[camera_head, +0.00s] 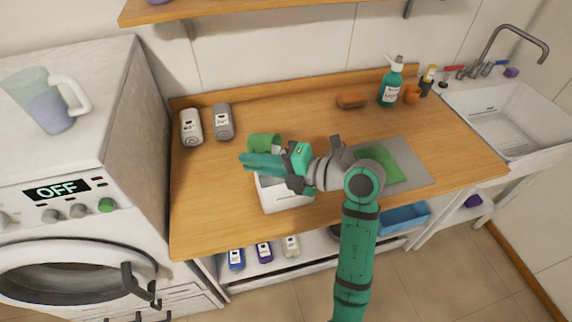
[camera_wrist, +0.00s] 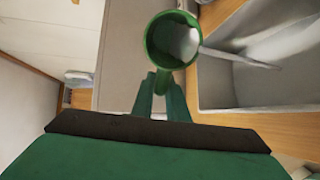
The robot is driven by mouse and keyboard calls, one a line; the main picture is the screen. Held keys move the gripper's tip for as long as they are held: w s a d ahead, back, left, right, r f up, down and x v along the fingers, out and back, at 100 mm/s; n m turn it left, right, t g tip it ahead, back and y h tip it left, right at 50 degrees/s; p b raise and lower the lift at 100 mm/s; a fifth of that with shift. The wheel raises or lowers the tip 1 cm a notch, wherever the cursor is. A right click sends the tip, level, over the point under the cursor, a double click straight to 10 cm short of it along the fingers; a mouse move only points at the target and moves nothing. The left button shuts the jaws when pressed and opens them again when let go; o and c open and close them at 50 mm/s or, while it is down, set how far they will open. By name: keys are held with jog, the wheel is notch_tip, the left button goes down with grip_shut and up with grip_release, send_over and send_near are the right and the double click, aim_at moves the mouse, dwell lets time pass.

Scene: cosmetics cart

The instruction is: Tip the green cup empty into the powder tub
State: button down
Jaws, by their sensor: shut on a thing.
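The green cup (camera_head: 264,141) is tilted over the white powder tub (camera_head: 285,199) on the wooden counter. My gripper (camera_head: 246,161) is shut on the cup and holds it above the tub. In the wrist view, the cup (camera_wrist: 152,42) sits at the fingertips of my gripper (camera_wrist: 161,82), its mouth in sight with white powder inside. A pale streak runs from its mouth to the right, over the open tub (camera_wrist: 225,85); it looks like powder pouring out. My gripper and arm hide part of the tub in the head view.
A green cloth (camera_head: 385,166) lies on a grey mat (camera_head: 418,172) to the right. A brown sponge (camera_head: 351,100) and pump bottle (camera_head: 391,82) are at the back. The counter's left front is clear.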

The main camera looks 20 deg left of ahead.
jog(key=shift+s+a+f, duration=0.1)
jog(key=shift+d+f+y, duration=0.1)
jog(key=shift+d+y, duration=0.25)
jog(key=shift+y, duration=0.05)
jog(key=shift+r+y, duration=0.7)
jog(key=shift+d+r, duration=0.1)
jog(key=shift+d+r+y, duration=0.15)
jog(key=shift+r+y, duration=0.1)
jog(key=shift+y, duration=0.05)
jog(key=shift+r+y, duration=0.3)
jog(key=shift+r, duration=0.1)
jog(key=shift+d+r, duration=0.1)
jog(key=shift+r, duration=0.1)
